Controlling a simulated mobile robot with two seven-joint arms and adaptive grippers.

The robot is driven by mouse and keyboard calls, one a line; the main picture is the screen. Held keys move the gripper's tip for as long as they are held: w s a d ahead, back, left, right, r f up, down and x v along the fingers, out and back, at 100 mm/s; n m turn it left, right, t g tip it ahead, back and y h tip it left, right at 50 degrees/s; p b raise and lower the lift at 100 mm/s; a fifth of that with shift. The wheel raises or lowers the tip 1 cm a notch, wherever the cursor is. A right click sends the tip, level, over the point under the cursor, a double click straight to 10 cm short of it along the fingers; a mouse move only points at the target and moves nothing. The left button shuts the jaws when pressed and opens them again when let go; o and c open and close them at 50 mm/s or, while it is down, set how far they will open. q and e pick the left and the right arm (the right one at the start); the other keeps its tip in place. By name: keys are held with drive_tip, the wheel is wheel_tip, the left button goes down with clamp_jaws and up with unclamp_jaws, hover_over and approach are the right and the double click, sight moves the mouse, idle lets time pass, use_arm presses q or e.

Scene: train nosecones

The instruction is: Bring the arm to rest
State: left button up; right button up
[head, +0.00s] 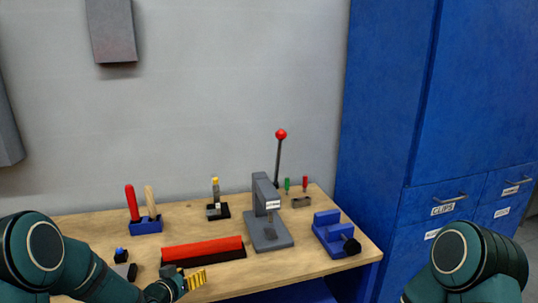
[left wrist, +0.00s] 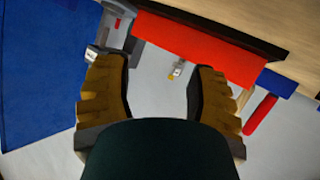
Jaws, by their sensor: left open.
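My left arm comes in from the lower left in the head view. Its gripper (head: 190,281), with yellow ribbed fingers, is at the front edge of the wooden workbench (head: 185,215), just in front of the long red bar on a dark base (head: 203,250). In the left wrist view the two fingers of my left gripper (left wrist: 157,72) stand wide apart with nothing between them. The red bar (left wrist: 210,47) lies beyond the fingertips there. Of my right arm only a dark green link shows at the lower right; its gripper is out of view.
On the bench stand a grey press with a red-knobbed lever (head: 266,212), a blue vise (head: 332,235), a blue holder with red and wooden handles (head: 146,226) and a small dark stand (head: 216,211). A blue cabinet (head: 400,150) rises at right. Grey fixtures hang on the wall.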

use_arm(q)
drive_tip(key=s+d+f+n+g+y+b, duration=0.15)
drive_tip(key=s+d+f+g+b, duration=0.4)
drive_tip(key=s+f, duration=1.1)
drive_tip(key=s+d+f+g, duration=0.3)
drive_tip(key=s, duration=0.4)
drive_tip(key=s+d+f+g, duration=0.3)
drive_tip(key=s+d, duration=0.1)
drive_tip(key=s, duration=0.3)
drive_tip(key=shift+s+d+f+n+h, duration=0.15)
drive_tip(key=shift+s+f+n+h, duration=0.05)
drive_tip(key=shift+f+n+h, duration=0.2)
use_arm(e)
wheel_tip(320, 180, down, 6)
drive_tip(key=s, duration=0.2)
drive_tip(key=shift+a, duration=0.2)
